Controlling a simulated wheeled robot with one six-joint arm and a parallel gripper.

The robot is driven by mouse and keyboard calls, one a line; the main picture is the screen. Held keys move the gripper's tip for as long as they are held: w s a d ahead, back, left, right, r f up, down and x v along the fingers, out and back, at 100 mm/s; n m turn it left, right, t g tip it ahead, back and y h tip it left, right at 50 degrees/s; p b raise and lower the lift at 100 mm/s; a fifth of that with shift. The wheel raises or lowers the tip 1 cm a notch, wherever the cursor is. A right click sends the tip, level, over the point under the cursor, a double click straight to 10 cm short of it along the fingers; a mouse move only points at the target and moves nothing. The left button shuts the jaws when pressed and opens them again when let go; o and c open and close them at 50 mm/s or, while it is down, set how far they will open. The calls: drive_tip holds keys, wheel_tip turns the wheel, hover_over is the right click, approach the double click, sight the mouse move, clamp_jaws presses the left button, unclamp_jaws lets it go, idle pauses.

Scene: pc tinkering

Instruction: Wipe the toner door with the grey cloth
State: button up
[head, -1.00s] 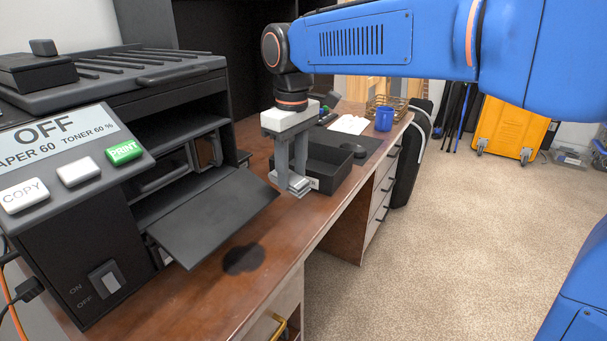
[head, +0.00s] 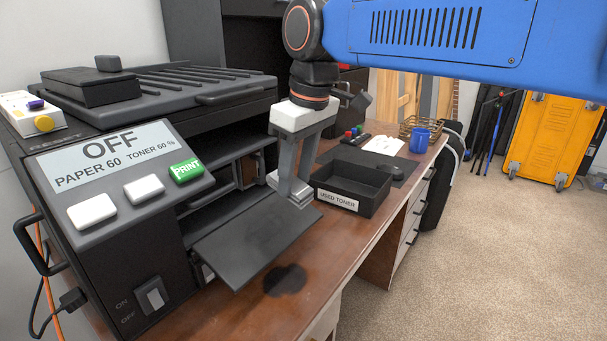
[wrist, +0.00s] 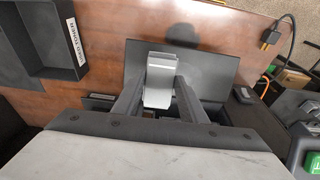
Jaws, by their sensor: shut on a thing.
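The dark toner door (head: 248,252) of the black printer hangs open, flat and shelf-like, over the desk. It also shows in the wrist view (wrist: 215,80). My gripper (head: 296,196) points down at the door's far right corner in the head view, shut on a folded light grey cloth (wrist: 160,75). In the wrist view the cloth lies across the middle of the door's width. I cannot tell whether the cloth touches the door. The gripper fingers hide part of the door.
A black tray labelled USED TONER (head: 352,188) stands just right of my gripper. A dark patch (head: 285,280) marks the desk in front of the door. The printer body (head: 130,240) rises on the left, its panel reading OFF. A blue mug (head: 419,140) stands farther back.

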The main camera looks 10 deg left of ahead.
drive_tip(key=shift+w+a+f, duration=0.1)
drive_tip(key=shift+a+f, duration=0.15)
drive_tip(key=shift+f, duration=0.55)
drive_tip(key=shift+w+a+f, duration=0.15)
drive_tip(key=shift+a+f, duration=0.15)
drive_tip(key=shift+f, duration=0.55)
drive_tip(key=shift+w+a+f, duration=0.1)
drive_tip(key=shift+a+f, duration=0.15)
drive_tip(key=shift+f, duration=0.55)
drive_tip(key=shift+w+a+f, duration=0.1)
drive_tip(key=shift+a+f, duration=0.1)
drive_tip(key=shift+f, duration=0.3)
drive_tip(key=shift+w+a+f, duration=0.1)
drive_tip(key=shift+a+f, duration=0.05)
drive_tip(key=shift+f, duration=0.3)
drive_tip(key=shift+s, duration=0.1)
drive_tip(key=shift+s+a+r, duration=0.1)
drive_tip(key=shift+s+a, duration=0.25)
drive_tip(key=shift+s, duration=0.55)
drive_tip(key=shift+s+a, duration=0.35)
drive_tip(key=shift+s, duration=0.5)
drive_tip(key=shift+s+a, duration=0.45)
drive_tip(key=shift+s, duration=0.7)
drive_tip(key=shift+s+a, duration=0.5)
drive_tip(key=shift+s, duration=0.6)
drive_tip(key=shift+s+a, duration=0.45)
drive_tip(key=shift+s, duration=0.7)
drive_tip(key=shift+w, duration=0.15)
